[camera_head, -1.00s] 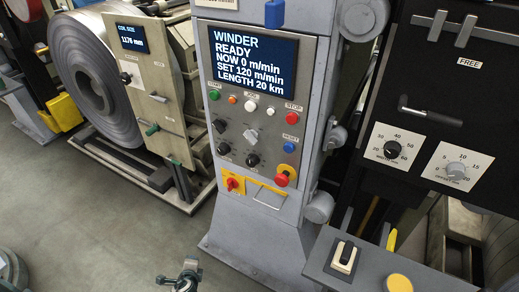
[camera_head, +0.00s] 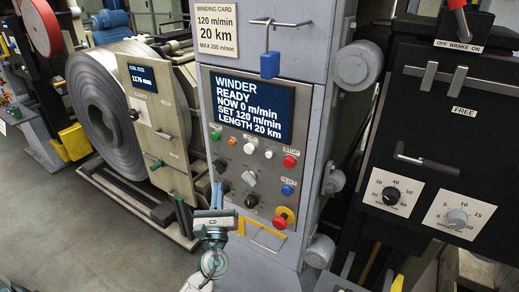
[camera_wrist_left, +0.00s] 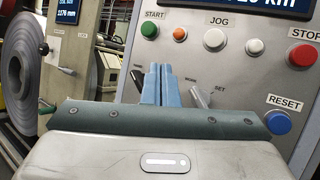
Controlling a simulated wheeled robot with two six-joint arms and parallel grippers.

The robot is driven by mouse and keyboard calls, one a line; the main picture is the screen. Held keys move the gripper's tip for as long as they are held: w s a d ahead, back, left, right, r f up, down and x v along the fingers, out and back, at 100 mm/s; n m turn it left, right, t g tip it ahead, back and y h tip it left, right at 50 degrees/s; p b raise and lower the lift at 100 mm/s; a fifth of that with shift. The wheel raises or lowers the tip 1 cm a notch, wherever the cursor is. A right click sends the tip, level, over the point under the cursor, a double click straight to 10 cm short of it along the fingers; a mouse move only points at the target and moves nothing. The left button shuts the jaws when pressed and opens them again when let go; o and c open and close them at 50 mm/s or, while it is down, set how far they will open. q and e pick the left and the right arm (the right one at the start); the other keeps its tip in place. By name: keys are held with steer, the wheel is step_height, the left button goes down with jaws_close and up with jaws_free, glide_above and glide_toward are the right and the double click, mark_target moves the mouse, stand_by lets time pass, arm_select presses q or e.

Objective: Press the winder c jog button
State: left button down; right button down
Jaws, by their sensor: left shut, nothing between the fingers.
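The winder panel (camera_head: 212,105) stands in the middle of the head view, with a screen reading "WINDER READY". A row of buttons sits under the screen. The round white button under the JOG label (camera_wrist_left: 214,39) shows clearly in the left wrist view; it also shows in the head view (camera_head: 249,147). A second white button (camera_wrist_left: 255,47) is to its right. My left gripper (camera_head: 217,186) is shut and empty, fingers pointing at the panel, below and left of the JOG button. Its fingertips also show in the wrist view (camera_wrist_left: 159,72), over the lower knobs. Contact with the panel cannot be told.
Near the row are the green START button (camera_wrist_left: 149,30), orange button (camera_wrist_left: 180,34), red STOP button (camera_wrist_left: 304,55) and blue RESET button (camera_wrist_left: 277,122). A lever switch (camera_wrist_left: 199,96) sticks out right of my fingers. A coil stand (camera_head: 158,115) is to the left, a black dial panel (camera_head: 440,130) to the right.

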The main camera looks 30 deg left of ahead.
arm_select(q)
step_height(320, 180, up, 7)
steer(key=d+m+t, duration=0.2)
steer(key=shift+s+d, duration=0.25)
steer(key=shift+s, duration=0.2)
arm_select(e)
steer(key=shift+s+d+r, duration=0.15)
steer(key=shift+d, duration=0.3)
arm_select(q)
steer(key=shift+w, duration=0.1)
arm_select(e)
steer(key=shift+a, duration=0.1)
arm_select(q)
steer(key=b, duration=0.1)
glide_toward(248, 149)
steer(key=w+a+r, duration=0.3)
steer(key=r, duration=0.1)
steer(key=shift+w+a, duration=0.2)
arm_select(e)
steer(key=shift+f, duration=0.6)
arm_select(q)
steer(key=shift+r, duration=0.1)
arm_select(e)
steer(key=shift+a, duration=0.15)
steer(key=shift+f, duration=0.1)
